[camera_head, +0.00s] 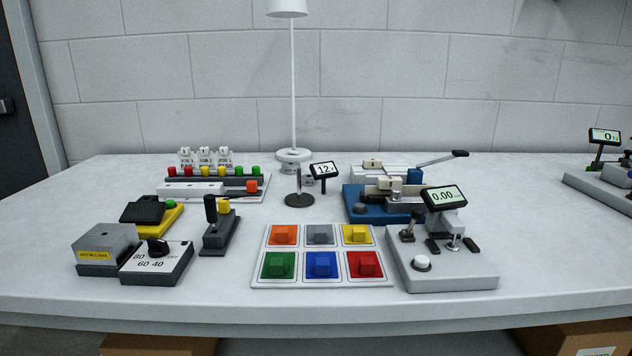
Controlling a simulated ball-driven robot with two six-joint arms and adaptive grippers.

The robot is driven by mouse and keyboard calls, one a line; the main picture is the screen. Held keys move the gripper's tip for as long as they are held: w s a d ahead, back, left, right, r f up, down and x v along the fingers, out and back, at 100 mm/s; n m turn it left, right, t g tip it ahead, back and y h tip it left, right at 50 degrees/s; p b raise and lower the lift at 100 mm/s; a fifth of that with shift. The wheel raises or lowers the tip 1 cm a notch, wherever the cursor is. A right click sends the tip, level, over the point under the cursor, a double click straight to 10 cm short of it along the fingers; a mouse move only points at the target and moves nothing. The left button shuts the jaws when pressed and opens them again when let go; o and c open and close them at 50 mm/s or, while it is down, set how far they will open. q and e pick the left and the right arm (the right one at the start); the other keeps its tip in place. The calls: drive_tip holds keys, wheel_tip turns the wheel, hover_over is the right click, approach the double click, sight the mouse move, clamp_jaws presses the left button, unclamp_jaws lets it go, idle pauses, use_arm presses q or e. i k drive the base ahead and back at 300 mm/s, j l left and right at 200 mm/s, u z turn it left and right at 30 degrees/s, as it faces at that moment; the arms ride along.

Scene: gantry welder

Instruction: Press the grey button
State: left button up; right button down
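The grey button (320,233) is a square raised cap in the middle of the back row of a white six-button panel (322,285). The panel lies flat near the front middle of the table. The orange button (284,234) is to its left and the yellow button (356,233) to its right. The green button (279,264), blue button (321,264) and red button (364,264) form the front row. Nothing covers the grey button. Neither of my grippers shows in the head view.
A grey device (446,275) with a display and levers stands close right of the panel. A joystick box (220,236) and a dial box (157,264) stand to the left. A blue-based fixture (365,205) and a lamp (293,90) are behind. The table's front strip (330,308) is clear.

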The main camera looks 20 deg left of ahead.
sight(358, 207)
drive_tip(key=i+j, duration=0.1)
drive_tip(key=j, duration=0.35)
drive_tip(key=i+j, duration=0.15)
drive_tip(key=j, duration=0.35)
drive_tip(key=i+j, duration=0.1)
drive_tip(key=j, duration=0.35)
